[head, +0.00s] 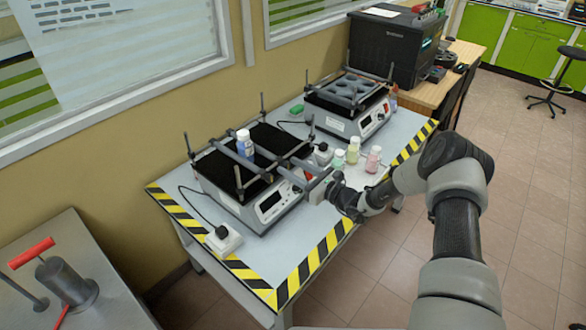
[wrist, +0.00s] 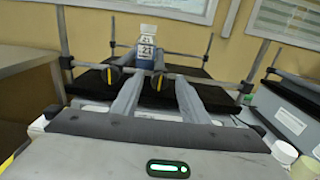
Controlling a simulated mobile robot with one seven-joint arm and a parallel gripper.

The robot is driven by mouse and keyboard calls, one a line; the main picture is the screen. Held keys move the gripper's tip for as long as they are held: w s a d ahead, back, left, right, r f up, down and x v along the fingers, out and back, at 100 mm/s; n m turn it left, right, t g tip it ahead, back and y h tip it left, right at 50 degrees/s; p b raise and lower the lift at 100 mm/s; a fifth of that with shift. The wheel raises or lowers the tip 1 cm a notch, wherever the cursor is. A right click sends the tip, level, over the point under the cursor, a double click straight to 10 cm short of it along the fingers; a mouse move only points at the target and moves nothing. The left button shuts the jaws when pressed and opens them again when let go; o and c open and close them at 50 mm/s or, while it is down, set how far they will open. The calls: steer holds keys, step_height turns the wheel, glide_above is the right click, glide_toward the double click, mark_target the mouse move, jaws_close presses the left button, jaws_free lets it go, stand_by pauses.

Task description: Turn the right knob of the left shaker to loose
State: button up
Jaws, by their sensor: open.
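The left shaker (head: 262,206) stands on the grey bench, with a black platform, corner posts and dark clamp bars. A blue bottle with a white cap (head: 244,143) stands upright on it; it also shows in the wrist view (wrist: 146,44). My gripper (head: 296,171) is at the shaker's right front side, open. In the wrist view, its two grey fingers (wrist: 160,76) reach towards the front bar. A dark knob with a yellow mark (wrist: 158,81) appears between the fingertips; another (wrist: 114,74) lies left of the left finger. Contact cannot be told.
A second shaker (head: 348,106) stands behind to the right. Several small bottles (head: 353,150) stand between it and my arm. A white power socket (head: 222,239) sits at the bench's left front. Yellow-black tape (head: 317,257) marks the bench edge. The front right surface is mostly clear.

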jaws_close()
steer(key=shift+n, duration=0.3)
steer(key=n+b, duration=0.3)
steer(key=shift+f, duration=0.2)
steer(key=n+b, duration=0.3)
steer(key=n, duration=0.2)
steer(key=shift+s+f+n+b, duration=0.1)
steer(key=shift+n+b, duration=0.3)
steer(key=n+b, duration=0.5)
steer(key=shift+f, duration=0.1)
steer(key=n+b, duration=0.3)
steer(key=shift+r+n+b, duration=0.2)
steer(key=shift+n+b, duration=0.2)
